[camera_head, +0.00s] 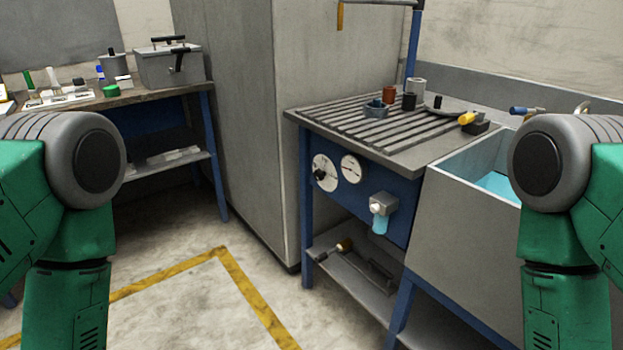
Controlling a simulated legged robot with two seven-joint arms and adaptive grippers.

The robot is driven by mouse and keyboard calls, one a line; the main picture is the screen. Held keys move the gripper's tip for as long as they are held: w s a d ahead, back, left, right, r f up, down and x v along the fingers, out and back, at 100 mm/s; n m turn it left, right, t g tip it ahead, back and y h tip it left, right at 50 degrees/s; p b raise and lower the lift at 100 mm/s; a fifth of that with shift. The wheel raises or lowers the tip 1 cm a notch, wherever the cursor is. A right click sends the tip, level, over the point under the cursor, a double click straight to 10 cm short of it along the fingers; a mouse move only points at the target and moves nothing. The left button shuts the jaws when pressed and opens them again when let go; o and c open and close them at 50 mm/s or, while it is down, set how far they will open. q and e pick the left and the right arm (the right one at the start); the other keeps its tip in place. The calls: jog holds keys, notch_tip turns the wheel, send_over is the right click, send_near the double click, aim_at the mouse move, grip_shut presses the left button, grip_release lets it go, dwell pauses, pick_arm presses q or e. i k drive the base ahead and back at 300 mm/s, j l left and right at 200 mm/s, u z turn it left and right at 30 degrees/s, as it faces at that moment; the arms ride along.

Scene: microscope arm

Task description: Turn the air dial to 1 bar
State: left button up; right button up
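Two round white dials are on the blue front panel (393,225) of the slatted workbench. The left one (324,173) has a dark knob or pointer on its face. The right one (351,169) looks like a gauge with a thin needle. I cannot read their markings at this size, nor tell for sure which is the air dial. A silver and white fitting with a light blue bowl (381,212) sticks out to their lower right. My two green arms show at the left and right edges, apart from the bench. Neither gripper is in the picture.
The slatted bench top (376,128) holds cups and small tools. A grey sink (470,220) with blue water adjoins it at right. A tall grey cabinet (240,110) stands left of the bench. The floor (190,300) in front, with yellow lines, is clear.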

aim_at(318, 175)
jog(key=i+j, duration=0.2)
jog(key=i+j+z, duration=0.35)
jog(key=j+z, duration=0.2)
jog(key=i+j+z, duration=0.1)
jog(key=j+z, duration=0.15)
jog(key=j, duration=0.2)
